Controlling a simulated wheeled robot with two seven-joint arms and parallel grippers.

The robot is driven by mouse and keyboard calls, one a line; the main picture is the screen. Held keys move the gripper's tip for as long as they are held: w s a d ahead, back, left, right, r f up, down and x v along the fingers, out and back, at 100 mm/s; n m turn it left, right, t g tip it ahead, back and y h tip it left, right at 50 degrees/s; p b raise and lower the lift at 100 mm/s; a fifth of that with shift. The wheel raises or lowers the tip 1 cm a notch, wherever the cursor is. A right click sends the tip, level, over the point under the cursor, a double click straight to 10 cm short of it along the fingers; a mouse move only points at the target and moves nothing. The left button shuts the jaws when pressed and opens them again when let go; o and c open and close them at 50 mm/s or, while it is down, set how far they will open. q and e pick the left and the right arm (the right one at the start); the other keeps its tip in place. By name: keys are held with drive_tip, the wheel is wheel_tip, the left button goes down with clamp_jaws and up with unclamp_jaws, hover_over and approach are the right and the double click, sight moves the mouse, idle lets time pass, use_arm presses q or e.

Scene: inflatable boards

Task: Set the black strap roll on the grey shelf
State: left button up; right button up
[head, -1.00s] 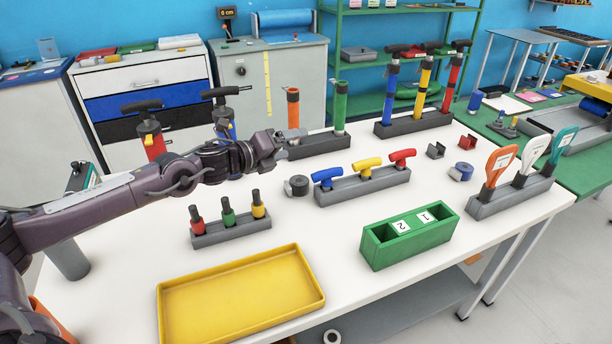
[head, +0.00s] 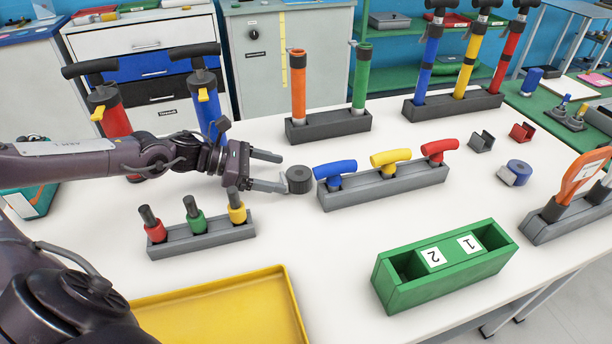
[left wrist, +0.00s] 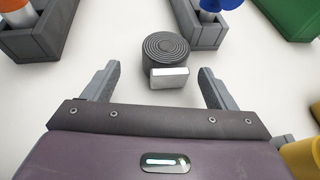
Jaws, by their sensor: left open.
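The black strap roll (head: 299,180) lies on the white table, to the left of the grey holder with blue, yellow and red handles. In the left wrist view the roll (left wrist: 166,46) shows its coiled top and a pale buckle facing me. My left gripper (head: 276,172) is open and empty, low over the table. Its fingertips point at the roll, one on each side of the buckle, and most of the roll is just beyond them. I cannot make out a grey shelf with certainty. My right gripper is not in view.
A grey holder (head: 385,190) with coloured handles stands close right of the roll. A small grey rack (head: 203,238) with red, green and yellow pieces is nearer. A yellow tray (head: 222,310) and a green box (head: 445,268) are at the front. A blue strap roll (head: 517,171) lies right.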

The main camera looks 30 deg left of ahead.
sight(312, 181)
use_arm(q)
drive_tip(key=shift+d+r, duration=0.1)
drive_tip(key=shift+d, duration=0.6)
drive_tip(key=shift+w+d, duration=0.15)
drive_tip(key=shift+d, duration=0.15)
drive_tip(key=shift+f+p+x, duration=0.2)
drive_tip(key=shift+p+x, duration=0.3)
drive_tip(key=shift+x, duration=1.85)
drive_tip(key=shift+a, duration=0.2)
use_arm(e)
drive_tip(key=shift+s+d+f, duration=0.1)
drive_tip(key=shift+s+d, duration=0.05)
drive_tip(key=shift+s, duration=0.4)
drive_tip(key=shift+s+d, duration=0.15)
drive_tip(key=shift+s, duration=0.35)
use_arm(q)
drive_tip(key=shift+c, duration=0.5)
drive_tip(key=c, duration=1)
